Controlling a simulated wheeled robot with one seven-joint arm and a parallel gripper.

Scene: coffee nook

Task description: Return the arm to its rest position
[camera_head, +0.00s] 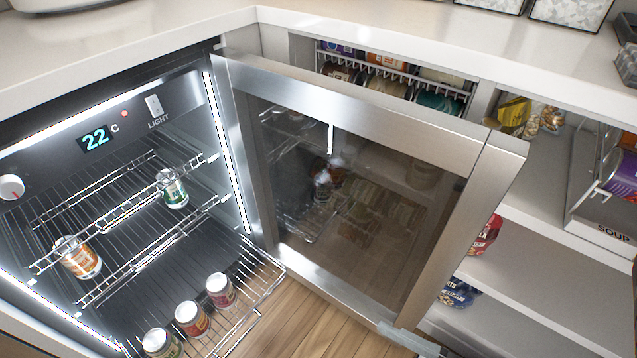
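A small grey piece (410,341) shows at the bottom edge, against the lower corner of the open fridge door (345,92). I cannot tell whether it belongs to the door or to me. The door is a steel frame around dark glass, and it stands wide open to the right of the lit fridge.
The fridge's wire racks (125,245) hold several cans, some on the lower rack (262,292). A white counter (150,35) runs above. Open shelves (560,275) with cans and packets stand right of the door. Wooden floor (300,308) shows below.

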